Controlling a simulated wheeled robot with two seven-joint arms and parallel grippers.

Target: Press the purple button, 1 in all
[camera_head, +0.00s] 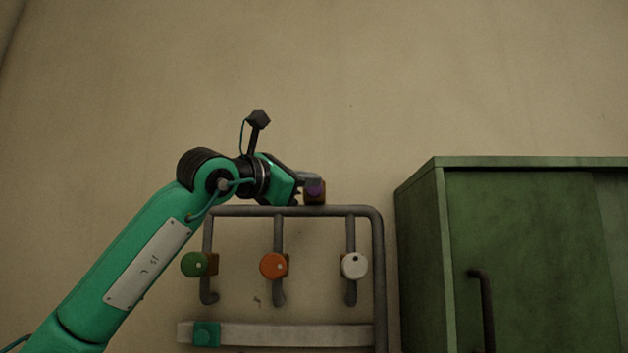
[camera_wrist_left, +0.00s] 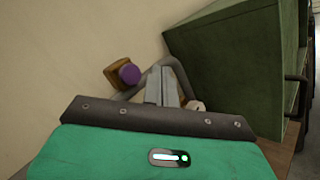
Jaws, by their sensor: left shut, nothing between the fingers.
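The purple button (camera_head: 314,190) sits on a small brown box on top of the grey pipe frame, partly hidden by my gripper in the head view. In the left wrist view the round purple button (camera_wrist_left: 129,74) shows clearly on its brown mount. My left gripper (camera_head: 310,179) is shut and empty, right by the button in the head view. In the left wrist view its fingertips (camera_wrist_left: 161,70) are to the right of the button, with a small gap in the picture. I cannot tell whether they touch it. My right gripper is not in view.
Below, the pipe frame (camera_head: 379,270) carries a green knob (camera_head: 194,264), an orange knob (camera_head: 273,265) and a white knob (camera_head: 354,265). A green cabinet (camera_head: 520,250) with a dark handle stands at the right. The wall above is clear.

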